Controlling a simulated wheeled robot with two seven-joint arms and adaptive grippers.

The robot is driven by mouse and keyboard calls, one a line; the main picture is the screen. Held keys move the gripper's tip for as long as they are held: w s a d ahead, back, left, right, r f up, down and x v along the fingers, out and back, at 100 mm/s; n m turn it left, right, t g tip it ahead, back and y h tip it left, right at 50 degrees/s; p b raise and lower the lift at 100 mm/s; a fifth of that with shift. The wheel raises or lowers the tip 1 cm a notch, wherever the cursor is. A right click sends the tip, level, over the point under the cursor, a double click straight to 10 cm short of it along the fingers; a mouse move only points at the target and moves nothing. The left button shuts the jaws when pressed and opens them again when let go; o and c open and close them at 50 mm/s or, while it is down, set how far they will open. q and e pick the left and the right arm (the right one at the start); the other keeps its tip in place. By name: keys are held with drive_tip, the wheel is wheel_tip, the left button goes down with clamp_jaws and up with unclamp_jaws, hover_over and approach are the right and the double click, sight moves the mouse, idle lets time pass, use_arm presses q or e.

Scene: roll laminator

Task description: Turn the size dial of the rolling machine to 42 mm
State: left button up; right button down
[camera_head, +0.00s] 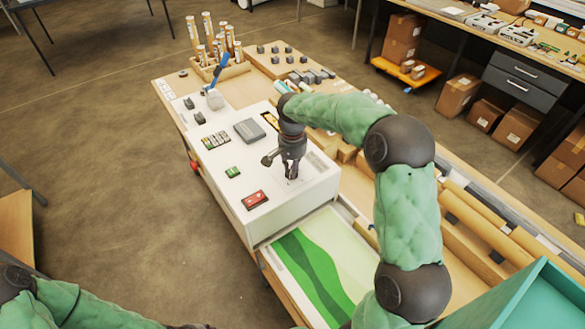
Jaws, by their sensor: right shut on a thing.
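The rolling machine is a white box-shaped unit (230,206) in the middle of the view, with red, green and grey controls on its top. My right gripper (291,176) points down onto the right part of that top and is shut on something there. The size dial is hidden by the fingers, so its setting cannot be read. A small printed marking shows around the fingertips. Of my left arm only green and dark links show at the lower left; its gripper is not in view.
A red control (255,200) and a green control (232,172) lie left of my right gripper. A green patterned sheet (312,270) lies in front of the machine. Wooden holders with tubes (222,70) stand behind. Long rolls (490,215) lie at right, near a teal bin (540,300).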

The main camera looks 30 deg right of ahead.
drive_tip(key=c, duration=1.1)
unclamp_jaws()
wheel_tip(320, 180, up, 12)
drive_tip(key=shift+r, duration=0.1)
